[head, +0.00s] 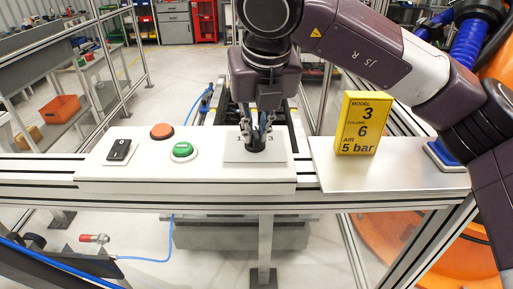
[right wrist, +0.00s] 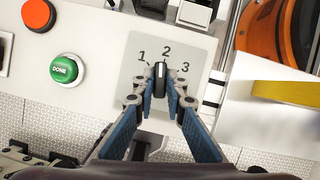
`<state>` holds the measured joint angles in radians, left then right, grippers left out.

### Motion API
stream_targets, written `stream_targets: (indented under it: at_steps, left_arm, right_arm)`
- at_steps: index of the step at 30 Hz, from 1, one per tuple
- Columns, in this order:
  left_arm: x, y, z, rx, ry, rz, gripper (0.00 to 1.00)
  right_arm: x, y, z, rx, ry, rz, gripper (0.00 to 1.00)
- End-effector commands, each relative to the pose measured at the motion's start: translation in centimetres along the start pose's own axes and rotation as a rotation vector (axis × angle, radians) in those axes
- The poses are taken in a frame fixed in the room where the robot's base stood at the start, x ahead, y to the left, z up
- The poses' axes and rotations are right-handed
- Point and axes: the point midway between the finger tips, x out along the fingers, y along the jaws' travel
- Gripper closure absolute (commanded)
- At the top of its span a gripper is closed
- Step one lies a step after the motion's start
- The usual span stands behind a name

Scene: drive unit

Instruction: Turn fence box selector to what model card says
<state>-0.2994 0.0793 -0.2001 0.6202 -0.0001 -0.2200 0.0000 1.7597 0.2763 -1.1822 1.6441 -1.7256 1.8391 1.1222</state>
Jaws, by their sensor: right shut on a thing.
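The black selector knob (right wrist: 160,78) sits on a pale plate (right wrist: 180,45) marked 1, 2 and 3 on the white fence box (head: 205,180). Its white mark points roughly at 2 in the right wrist view. My right gripper (right wrist: 160,98) is shut on the knob from above, one finger on each side; in the head view the gripper (head: 256,137) partly hides knob and plate. The yellow model card (head: 361,122) stands upright right of the box and reads MODEL 3, a line with 6, and AIR 5 bar. My left gripper is out of view.
Left of the plate on the box are a green DONE button (head: 183,150), a red button (head: 162,131) and a black rocker switch (head: 119,150). The card stands on a metal shelf (head: 400,177). An orange machine part (right wrist: 266,30) lies beyond the box.

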Motion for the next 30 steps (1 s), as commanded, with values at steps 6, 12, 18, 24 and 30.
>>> stream_targets:
  at_steps: [6, 12, 18, 24, 30]
  left_arm:
    - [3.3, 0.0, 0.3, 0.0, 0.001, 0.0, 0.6]
    - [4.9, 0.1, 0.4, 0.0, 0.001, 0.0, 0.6]
    - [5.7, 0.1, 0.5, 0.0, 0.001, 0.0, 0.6]
    - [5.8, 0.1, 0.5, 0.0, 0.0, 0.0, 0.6]
    - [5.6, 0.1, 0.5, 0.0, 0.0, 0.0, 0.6]
  right_arm:
    - [0.4, 0.2, -0.1, 0.19, -0.004, -0.079, 1.0]
    - [0.2, 0.3, 0.0, 0.366, -0.003, -0.152, 1.0]
    - [0.1, 0.4, 0.1, 0.542, -0.003, -0.226, 1.0]
    - [-0.1, 0.5, 0.3, 0.709, -0.005, -0.293, 1.0]
    - [-0.1, 0.5, 0.4, 0.845, -0.003, -0.349, 1.0]
